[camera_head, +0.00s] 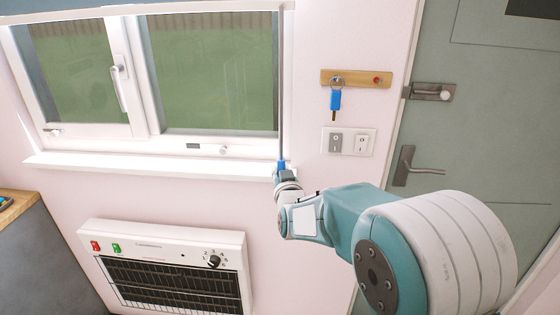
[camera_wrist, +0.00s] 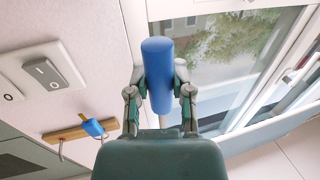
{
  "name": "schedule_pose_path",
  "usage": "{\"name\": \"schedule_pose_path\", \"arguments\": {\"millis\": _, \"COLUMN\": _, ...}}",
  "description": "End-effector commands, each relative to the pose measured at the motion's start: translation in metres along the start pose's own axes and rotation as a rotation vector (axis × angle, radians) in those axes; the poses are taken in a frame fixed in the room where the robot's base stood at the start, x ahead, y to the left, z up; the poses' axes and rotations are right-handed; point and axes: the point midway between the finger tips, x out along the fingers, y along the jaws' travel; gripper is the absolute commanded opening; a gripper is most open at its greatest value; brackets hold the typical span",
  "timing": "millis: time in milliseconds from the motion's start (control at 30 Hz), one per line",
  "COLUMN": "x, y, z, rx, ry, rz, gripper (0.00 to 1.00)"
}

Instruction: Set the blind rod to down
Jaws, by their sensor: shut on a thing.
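The blind rod (camera_head: 281,90) is a thin grey rod hanging at the right side of the window from the blind (camera_head: 150,8). Its blue grip (camera_wrist: 157,70) is at the lower end, near the right end of the sill. My gripper (camera_head: 281,171) is at this lower end, and in the wrist view its two fingers stand on either side of the blue grip, shut on it. Only the bottom edge of the blind shows, at the top of the head view. The rod's upper end is at the top of the picture.
A wooden key rack (camera_head: 356,78) with a blue-tagged key (camera_head: 336,99) and a switch plate (camera_head: 349,141) are on the wall to the right. The white sill (camera_head: 150,166) is left of my gripper, with a heater (camera_head: 165,265) below. A green door (camera_head: 480,120) is at right.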

Motion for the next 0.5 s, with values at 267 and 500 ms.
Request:
{"name": "schedule_pose_path", "arguments": {"millis": 267, "x": 0.000, "y": -0.001, "z": 0.067, "rx": -0.002, "ry": -0.011, "rz": -0.002, "gripper": 0.00}}
{"name": "schedule_pose_path", "arguments": {"millis": 500, "x": -0.001, "y": -0.001, "z": 0.149, "rx": -0.001, "ry": -0.010, "rz": -0.002, "gripper": 0.00}}
